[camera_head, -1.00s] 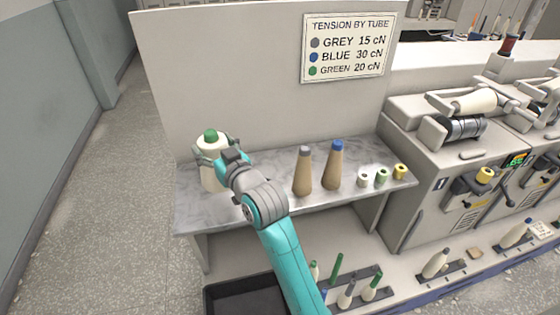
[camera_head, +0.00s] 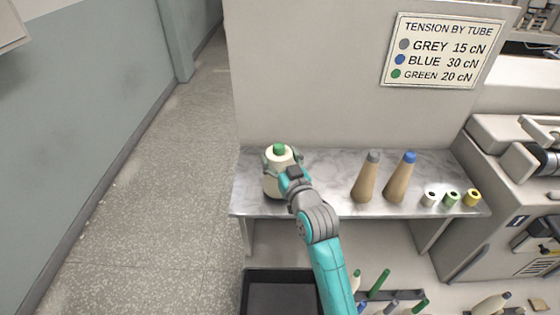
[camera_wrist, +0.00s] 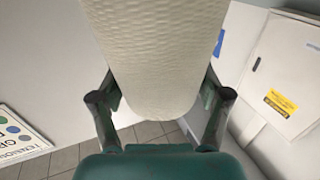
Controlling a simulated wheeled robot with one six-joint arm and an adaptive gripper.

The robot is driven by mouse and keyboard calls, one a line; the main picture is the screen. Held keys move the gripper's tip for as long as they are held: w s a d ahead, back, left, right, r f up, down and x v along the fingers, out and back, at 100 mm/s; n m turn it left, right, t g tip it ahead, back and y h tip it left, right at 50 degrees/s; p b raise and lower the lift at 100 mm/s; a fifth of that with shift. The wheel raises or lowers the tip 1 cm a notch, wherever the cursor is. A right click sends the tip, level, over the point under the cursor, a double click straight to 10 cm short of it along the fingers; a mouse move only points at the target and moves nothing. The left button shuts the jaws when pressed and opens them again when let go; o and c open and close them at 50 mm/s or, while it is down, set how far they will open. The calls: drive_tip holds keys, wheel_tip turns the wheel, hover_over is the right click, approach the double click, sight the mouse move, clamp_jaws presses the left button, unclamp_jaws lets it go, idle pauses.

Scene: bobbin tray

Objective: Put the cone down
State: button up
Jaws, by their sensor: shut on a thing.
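A cream yarn cone (camera_head: 272,184) with a green tip stands upright at the left end of the grey marbled shelf (camera_head: 325,203). My gripper (camera_head: 283,170) is shut on it, with fingers at its sides. In the wrist view the cone (camera_wrist: 155,55) fills the upper middle between the two fingers of my gripper (camera_wrist: 160,105). I cannot tell whether the cone's base touches the shelf, as the wrist view does not show the shelf.
Two bare brown cones, one grey-tipped (camera_head: 366,180) and one blue-tipped (camera_head: 401,180), stand to the right on the shelf. Small white, green and yellow rings (camera_head: 451,198) are beyond them. A tension sign (camera_head: 443,50) hangs behind. A black bin (camera_head: 282,275) is below.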

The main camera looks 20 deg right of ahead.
drive_tip(key=shift+f, duration=0.7)
drive_tip(key=o, duration=1.8)
drive_tip(key=s, duration=1.2)
drive_tip(key=shift+d, duration=0.45)
